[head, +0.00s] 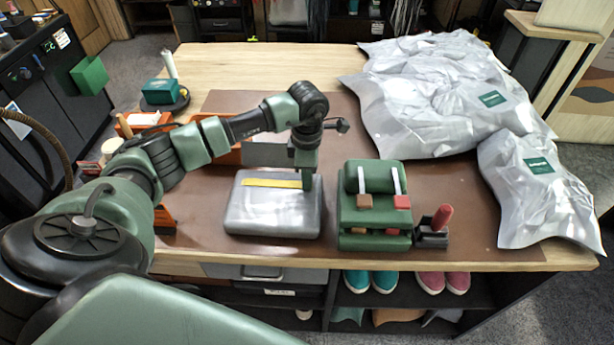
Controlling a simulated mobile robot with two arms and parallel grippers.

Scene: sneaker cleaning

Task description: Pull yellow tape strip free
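The yellow tape strip (268,183) lies flat along the upper part of a grey, rounded case (262,213) on the table. My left gripper (307,184) points down at the strip's right end. Its green finger covers the case's upper right corner and overlaps or adjoins that end of the strip. I cannot tell whether the fingers are closed on the tape or only beside it. My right gripper is not in view.
A green block holder (374,232) with brushes stands right of the case, with a red-handled tool (436,225) beside it. Large silver bags (445,100) fill the right side. An orange tray (228,155) is behind the case. The brown mat (470,220) is bare in places.

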